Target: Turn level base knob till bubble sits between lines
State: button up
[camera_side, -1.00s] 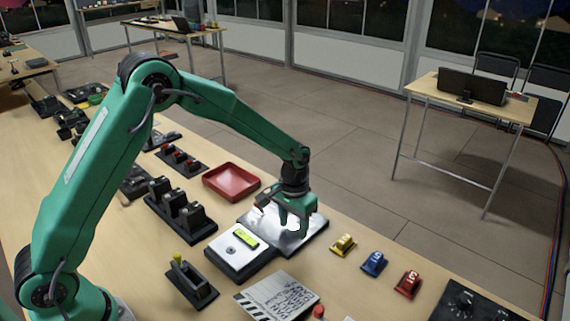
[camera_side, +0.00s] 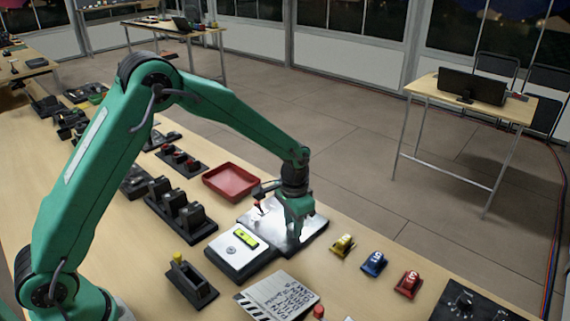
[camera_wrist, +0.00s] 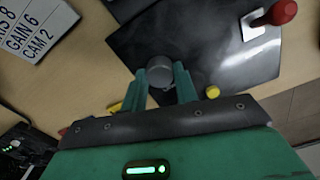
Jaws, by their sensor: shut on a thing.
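The level base (camera_side: 235,262) is a white-topped block with a yellow-green bubble vial (camera_side: 246,239) on top. The bubble and its lines are too small to place surely. A dark shiny plate (camera_side: 262,222) adjoins it at the back right; it also shows in the wrist view (camera_wrist: 200,35). A round grey knob (camera_wrist: 159,70) stands on this plate in the wrist view. My gripper (camera_side: 296,232) points down over the plate's right part. In the wrist view my gripper (camera_wrist: 161,84) has its green fingers shut on the knob, one on each side. In the side view the fingers hide the knob.
A red-topped lever (camera_side: 258,207) stands on the plate near my gripper. A red tray (camera_side: 231,181) lies behind. Yellow (camera_side: 342,246), blue (camera_side: 374,263) and red (camera_side: 407,284) small blocks lie to the right. A clapperboard (camera_side: 280,299) lies in front.

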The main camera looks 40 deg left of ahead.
jog(key=shift+m, duration=2.3)
jog(key=o, duration=1)
jog(key=shift+r, duration=0.1)
notch_tip(320, 180, up, 7)
jog(key=shift+r, duration=0.35)
jog(key=shift+r, duration=0.1)
